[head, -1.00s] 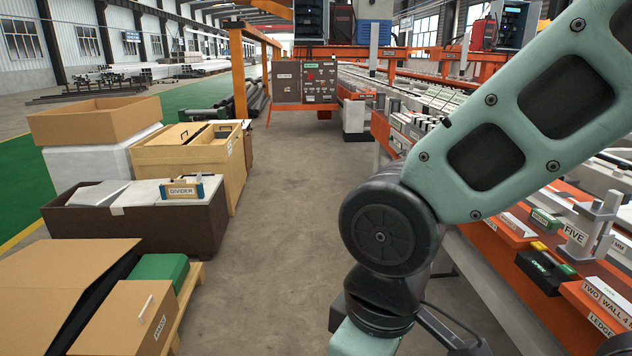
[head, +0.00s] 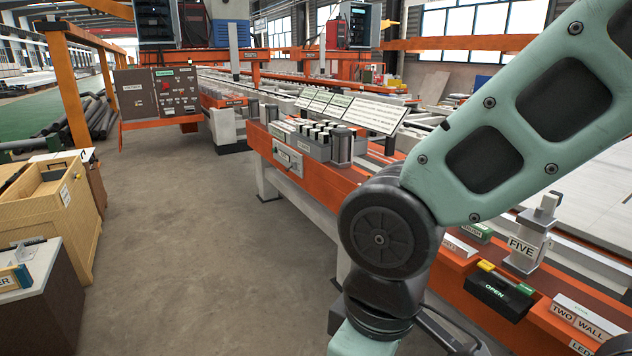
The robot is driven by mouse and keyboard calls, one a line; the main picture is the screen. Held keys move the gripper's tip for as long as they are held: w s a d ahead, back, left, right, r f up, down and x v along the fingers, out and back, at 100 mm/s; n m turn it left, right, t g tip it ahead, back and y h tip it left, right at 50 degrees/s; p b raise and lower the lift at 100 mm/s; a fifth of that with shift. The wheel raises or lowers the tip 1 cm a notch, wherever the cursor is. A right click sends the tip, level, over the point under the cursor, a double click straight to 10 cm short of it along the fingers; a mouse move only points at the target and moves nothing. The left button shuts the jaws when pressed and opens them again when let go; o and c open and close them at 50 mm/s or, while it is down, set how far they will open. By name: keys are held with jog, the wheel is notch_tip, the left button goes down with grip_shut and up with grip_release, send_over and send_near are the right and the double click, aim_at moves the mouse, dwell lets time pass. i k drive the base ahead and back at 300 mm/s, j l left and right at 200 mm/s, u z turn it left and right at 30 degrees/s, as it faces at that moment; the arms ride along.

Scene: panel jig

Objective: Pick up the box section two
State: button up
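I cannot single out box section two for certain. My arm crosses the right half of the view, and my gripper is not in view.
An orange bench (head: 350,180) runs along the right, with a black box marked "OPEN" (head: 497,294) on it. A brown control cabinet (head: 157,93) stands at the back left. A wooden crate (head: 62,205) stands at the left. The concrete floor (head: 185,230) between is clear.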

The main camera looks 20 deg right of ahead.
aim_at(598, 328)
jog(key=i+j+z, duration=0.15)
jog(key=z, duration=0.3)
jog(key=i+j+z, duration=0.2)
jog(key=z, duration=0.2)
jog(key=i+j+z, duration=0.1)
jog(key=j+z, duration=0.2)
jog(key=z, duration=0.15)
jog(key=i+j+z, duration=0.1)
jog(key=j+z, duration=0.5)
jog(key=z, duration=0.25)
jog(key=i+j+z, duration=0.1)
jog(key=j+z, duration=0.45)
jog(key=j, duration=0.2)
jog(key=i, duration=0.3)
